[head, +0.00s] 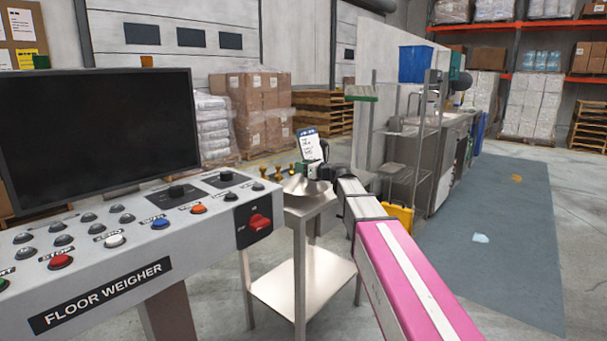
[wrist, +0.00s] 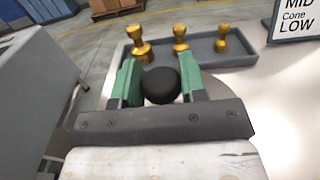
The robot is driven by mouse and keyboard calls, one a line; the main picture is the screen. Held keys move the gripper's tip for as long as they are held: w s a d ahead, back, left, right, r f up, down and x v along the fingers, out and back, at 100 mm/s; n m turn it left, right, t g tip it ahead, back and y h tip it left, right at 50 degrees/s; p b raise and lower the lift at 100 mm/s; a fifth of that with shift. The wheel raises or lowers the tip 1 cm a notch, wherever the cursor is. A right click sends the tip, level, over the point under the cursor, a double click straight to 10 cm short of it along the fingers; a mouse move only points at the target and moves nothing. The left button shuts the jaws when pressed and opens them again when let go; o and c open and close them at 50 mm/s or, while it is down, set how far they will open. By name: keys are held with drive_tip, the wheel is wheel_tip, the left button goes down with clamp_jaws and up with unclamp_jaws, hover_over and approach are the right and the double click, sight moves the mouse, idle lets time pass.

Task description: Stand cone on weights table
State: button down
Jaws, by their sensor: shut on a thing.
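The weights table (head: 318,205) is a steel stand with a lower shelf, just right of the console in the head view. Its bright top (wrist: 262,95) shows in the wrist view. My gripper (wrist: 158,72) has green fingers shut on a dark, rounded thing, probably the cone (wrist: 160,87).
A grey tray (wrist: 240,60) with brass weights (wrist: 180,38) lies beyond my fingers. A sign (wrist: 295,22) reading MID, Cone, LOW stands at right. The floor weigher console (head: 110,265) is close at left. A steel rack (head: 412,150) stands behind right.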

wheel_tip(320, 180, down, 3)
drive_tip(key=shift+r, duration=0.1)
drive_tip(key=c, duration=0.7)
unclamp_jaws()
drive_tip(key=shift+s, duration=0.1)
drive_tip(key=v, duration=1.2)
